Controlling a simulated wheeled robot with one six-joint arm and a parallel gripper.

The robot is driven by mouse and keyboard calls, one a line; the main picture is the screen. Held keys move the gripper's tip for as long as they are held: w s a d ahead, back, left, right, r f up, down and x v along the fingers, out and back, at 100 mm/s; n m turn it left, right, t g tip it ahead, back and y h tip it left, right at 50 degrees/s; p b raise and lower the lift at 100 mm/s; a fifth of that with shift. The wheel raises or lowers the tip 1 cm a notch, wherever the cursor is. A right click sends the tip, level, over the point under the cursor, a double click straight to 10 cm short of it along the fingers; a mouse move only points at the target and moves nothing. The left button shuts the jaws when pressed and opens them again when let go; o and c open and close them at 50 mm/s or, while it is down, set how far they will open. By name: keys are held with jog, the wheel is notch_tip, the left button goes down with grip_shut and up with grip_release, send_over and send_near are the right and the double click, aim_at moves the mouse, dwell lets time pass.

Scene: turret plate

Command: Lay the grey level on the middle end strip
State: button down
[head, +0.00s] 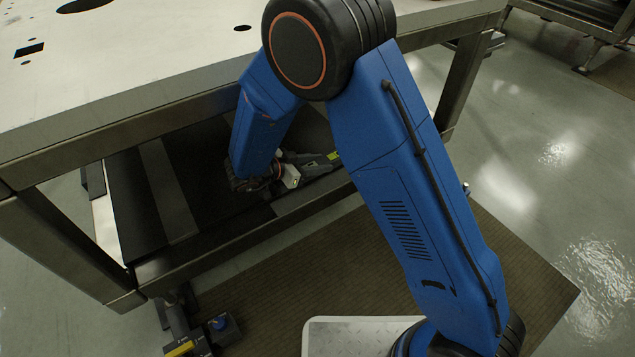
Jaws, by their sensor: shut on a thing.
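My gripper (290,178) reaches in under the tabletop, low over the dark lower shelf. It is shut on a grey bar-like thing with a yellow-green spot, which looks like the grey level (318,163). My wrist and forearm hide part of it, and I cannot tell whether it touches the shelf. A grey strip (166,192) crosses the shelf to the left of my gripper. I cannot tell whether this is the middle end strip; other strips may be hidden by my arm or the tabletop.
The pale tabletop (130,75) with holes overhangs the lower shelf (128,205). Table legs stand at left and right. A brown mat (255,285) lies on the floor in front. A small box with a blue button (221,323) stands at the lower left.

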aim_at(317, 188)
notch_tip(317, 188, down, 8)
jog(key=shift+f, duration=0.1)
dwell(0.4)
jog(key=shift+f, duration=0.1)
jog(key=c, duration=1.2)
grip_release()
jog(key=shift+a+r, duration=0.2)
jog(key=shift+r, duration=0.05)
jog(key=v, duration=1.1)
jog(key=shift+s+a+r, duration=0.1)
jog(key=shift+s+a, duration=0.15)
